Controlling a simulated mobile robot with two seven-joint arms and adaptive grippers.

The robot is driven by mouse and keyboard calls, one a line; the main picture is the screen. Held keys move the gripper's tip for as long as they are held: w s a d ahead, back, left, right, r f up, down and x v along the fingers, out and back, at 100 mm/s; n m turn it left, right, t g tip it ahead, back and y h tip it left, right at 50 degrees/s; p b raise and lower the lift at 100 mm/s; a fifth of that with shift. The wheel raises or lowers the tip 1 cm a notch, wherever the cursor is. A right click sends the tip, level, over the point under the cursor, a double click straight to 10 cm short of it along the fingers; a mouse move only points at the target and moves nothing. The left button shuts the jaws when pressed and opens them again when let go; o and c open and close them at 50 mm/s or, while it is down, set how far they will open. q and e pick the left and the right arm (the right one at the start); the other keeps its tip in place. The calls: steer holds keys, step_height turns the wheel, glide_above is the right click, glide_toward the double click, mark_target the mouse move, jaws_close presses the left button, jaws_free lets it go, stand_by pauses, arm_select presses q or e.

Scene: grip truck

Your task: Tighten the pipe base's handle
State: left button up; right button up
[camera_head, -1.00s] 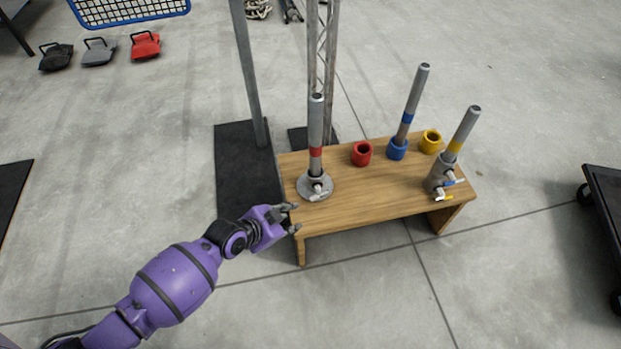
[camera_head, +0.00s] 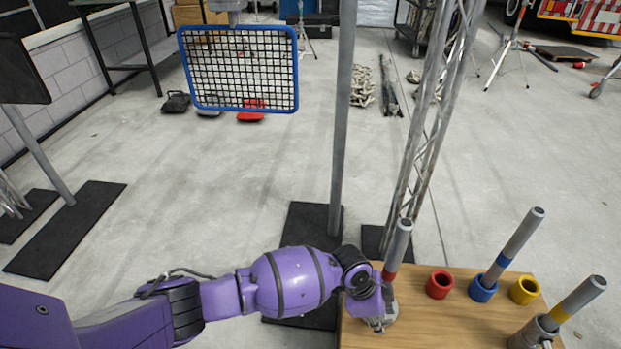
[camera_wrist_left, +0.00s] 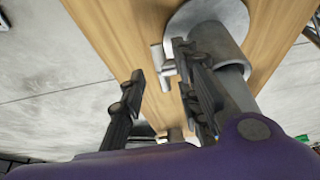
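A grey pipe (camera_head: 399,240) with a red band stands upright in a round metal pipe base at the left end of the wooden bench (camera_head: 418,330). My left gripper (camera_head: 376,322) is at this base and hides most of it in the head view. In the left wrist view, the pipe base (camera_wrist_left: 222,40) and its small T-shaped metal handle (camera_wrist_left: 163,65) show. The left gripper's two dark fingers (camera_wrist_left: 158,78) are apart, with the handle near and between their tips. I cannot tell whether either finger touches it. My right gripper is not in view.
Blue-banded (camera_head: 514,245) and yellow-banded (camera_head: 575,302) pipes lean at the right. A post (camera_head: 343,120) and a lattice truss (camera_head: 428,130) rise behind the bench.

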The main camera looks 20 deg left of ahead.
arm_select(q)
steer(key=shift+w+d+f, duration=0.35)
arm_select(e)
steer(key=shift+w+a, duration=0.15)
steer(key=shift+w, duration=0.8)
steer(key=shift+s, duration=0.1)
arm_select(q)
jaws_close()
steer(key=shift+w+d+r+y+p, duration=0.1)
steer(key=shift+d+r+y+p, duration=0.2)
steer(key=shift+y+p, duration=0.35)
steer(key=shift+d+f+g+y+p, duration=0.1)
steer(key=shift+f+g+y+p, duration=0.15)
steer(key=shift+y, duration=0.3)
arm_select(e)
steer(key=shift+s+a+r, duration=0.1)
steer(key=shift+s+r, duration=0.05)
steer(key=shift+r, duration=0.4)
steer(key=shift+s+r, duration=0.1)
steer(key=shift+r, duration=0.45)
